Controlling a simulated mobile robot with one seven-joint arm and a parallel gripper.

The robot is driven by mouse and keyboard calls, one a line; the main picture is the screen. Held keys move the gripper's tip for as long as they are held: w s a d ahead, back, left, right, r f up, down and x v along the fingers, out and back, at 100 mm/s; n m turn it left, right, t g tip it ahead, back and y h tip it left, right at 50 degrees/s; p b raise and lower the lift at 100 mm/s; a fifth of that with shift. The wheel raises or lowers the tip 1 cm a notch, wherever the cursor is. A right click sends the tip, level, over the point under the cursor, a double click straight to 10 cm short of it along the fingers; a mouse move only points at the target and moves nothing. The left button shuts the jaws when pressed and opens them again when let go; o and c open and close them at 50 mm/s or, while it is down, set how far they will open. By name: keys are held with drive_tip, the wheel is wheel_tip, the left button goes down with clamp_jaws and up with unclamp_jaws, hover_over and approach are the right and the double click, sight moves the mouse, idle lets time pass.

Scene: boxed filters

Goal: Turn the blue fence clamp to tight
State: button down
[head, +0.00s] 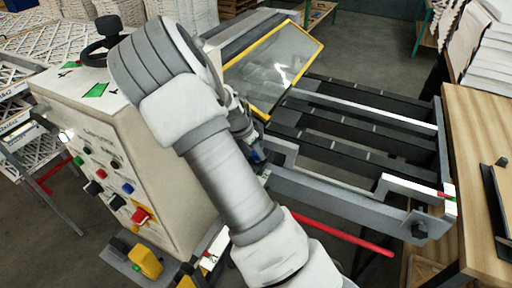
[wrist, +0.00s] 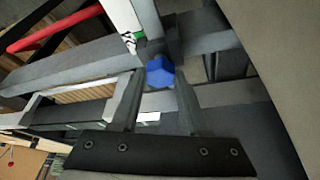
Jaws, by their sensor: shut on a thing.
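The blue fence clamp (wrist: 160,72) is a small faceted blue knob on a grey metal rail in the wrist view. My gripper (wrist: 159,82) has one finger on each side of it, with the fingertips at the knob, and is shut on it. In the head view only a small bit of the blue clamp (head: 258,156) shows beside my arm, which covers most of the gripper. Which way the clamp is turned cannot be told.
A cream control box (head: 120,160) with coloured buttons stands left of my arm. A yellow-framed clear guard (head: 275,65) is raised behind. A red bar (head: 345,237) sticks out in front of the machine's rails. A wooden table (head: 480,130) stands at the right.

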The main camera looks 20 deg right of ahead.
drive_tip(key=shift+m, duration=0.7)
drive_tip(key=shift+g, duration=0.3)
drive_tip(key=shift+c, duration=2)
unclamp_jaws()
